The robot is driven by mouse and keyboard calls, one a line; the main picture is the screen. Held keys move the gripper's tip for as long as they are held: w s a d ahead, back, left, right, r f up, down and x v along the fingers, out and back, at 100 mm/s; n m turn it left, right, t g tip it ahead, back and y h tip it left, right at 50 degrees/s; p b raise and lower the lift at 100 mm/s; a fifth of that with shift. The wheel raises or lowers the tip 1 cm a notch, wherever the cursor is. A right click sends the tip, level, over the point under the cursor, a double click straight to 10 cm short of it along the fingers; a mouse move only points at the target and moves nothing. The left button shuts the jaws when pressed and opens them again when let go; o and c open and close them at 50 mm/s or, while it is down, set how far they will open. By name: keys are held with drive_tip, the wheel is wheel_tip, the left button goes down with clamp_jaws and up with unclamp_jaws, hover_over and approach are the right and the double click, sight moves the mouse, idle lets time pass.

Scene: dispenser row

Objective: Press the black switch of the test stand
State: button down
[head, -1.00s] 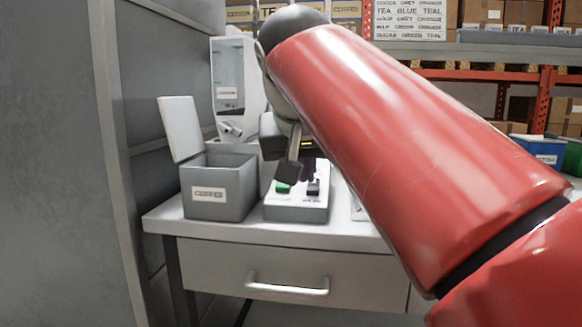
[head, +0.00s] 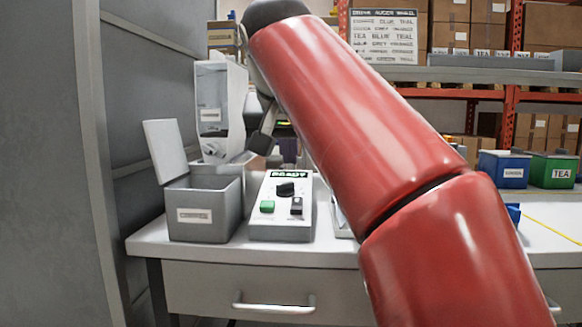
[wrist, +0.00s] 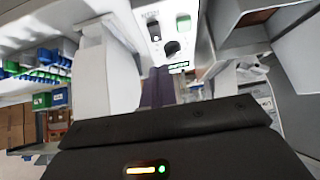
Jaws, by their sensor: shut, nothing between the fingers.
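The test stand (head: 281,232) is a pale grey box with a sloped panel on the counter. Its black switch (head: 297,206) sits at the panel's lower right, beside a green button (head: 267,207). A black knob (head: 286,189) is above them, and a green display at the top reads READY. In the wrist view the panel appears upside down, with the switch (wrist: 153,29) at the upper left. My gripper (wrist: 157,86) is shut and empty. In the head view it is above and behind the panel, apart from the switch, and partly hidden by my red arm.
A grey bin (head: 205,222) with its lid raised stands just left of the stand. A clear-fronted dispenser (head: 220,110) is behind. A tall grey cabinet wall (head: 50,170) closes the left side. Blue (head: 503,169) and green (head: 553,170) bins stand at the right.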

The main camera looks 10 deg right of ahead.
sight(294, 207)
drive_tip(key=b+x, duration=0.2)
drive_tip(key=x, duration=0.9)
drive_tip(key=shift+w+f, duration=0.1)
drive_tip(key=shift+f, duration=0.05)
drive_tip(key=shift+w+d+f+b, duration=0.15)
drive_tip(key=shift+w+f+b, duration=0.15)
drive_tip(key=shift+w+f, duration=0.1)
drive_tip(key=shift+w+d+f, duration=0.1)
drive_tip(key=shift+w+f, duration=0.05)
drive_tip(key=shift+w, duration=0.15)
drive_tip(key=shift+s, duration=0.1)
